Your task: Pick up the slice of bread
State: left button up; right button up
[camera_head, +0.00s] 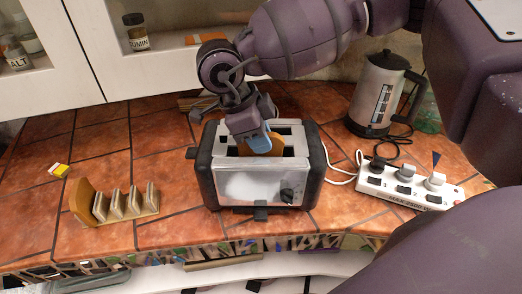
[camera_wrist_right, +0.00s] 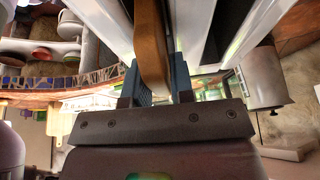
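A brown slice of bread (camera_head: 262,146) stands in a slot of the silver and black toaster (camera_head: 250,184), its upper part above the top. My right gripper (camera_head: 256,138) is over the toaster, its blue fingers at this slice. In the right wrist view the slice (camera_wrist_right: 152,45) runs between the two fingers of the right gripper (camera_wrist_right: 161,84), which appear to close on both faces. Its lower part is hidden in the slot. Another bread slice (camera_head: 82,201) stands in a rack (camera_head: 136,218) at the left. My left gripper is not in view.
A kettle (camera_head: 377,92) stands at the back right. A white power strip (camera_head: 410,188) with switches and cables lies right of the toaster. A small yellow and white item (camera_head: 59,170) lies at the far left. Tiled counter is free between the rack and the toaster.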

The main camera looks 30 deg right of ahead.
jog(key=shift+f, duration=0.1)
jog(key=shift+c, duration=1.4)
